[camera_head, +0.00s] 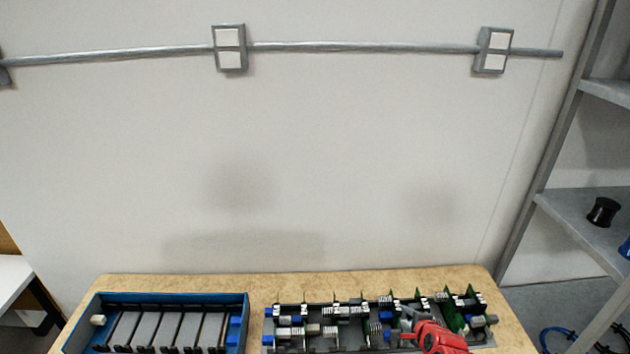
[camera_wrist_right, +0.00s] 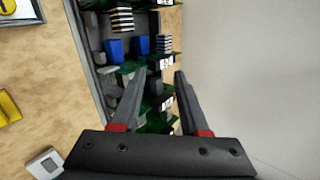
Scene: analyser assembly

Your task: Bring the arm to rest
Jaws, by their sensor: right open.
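My right gripper (camera_head: 410,316) shows at the lower right of the head view, its red part over the tray of circuit boards (camera_head: 318,345). In the right wrist view the right gripper (camera_wrist_right: 160,78) has its two grey fingers apart, with green circuit boards (camera_wrist_right: 150,127) showing between and beyond them. Nothing is held between the fingers. I cannot tell from these views whether a finger touches a board. My left gripper is in neither view.
A blue bin with dark dividers (camera_head: 246,310) stands on the wooden table (camera_head: 262,290) at the left. Behind is a white wall with a conduit. A grey shelf (camera_head: 570,212) with a black spool (camera_head: 603,211) stands at the right. A yellow object (camera_wrist_right: 9,107) lies on the table.

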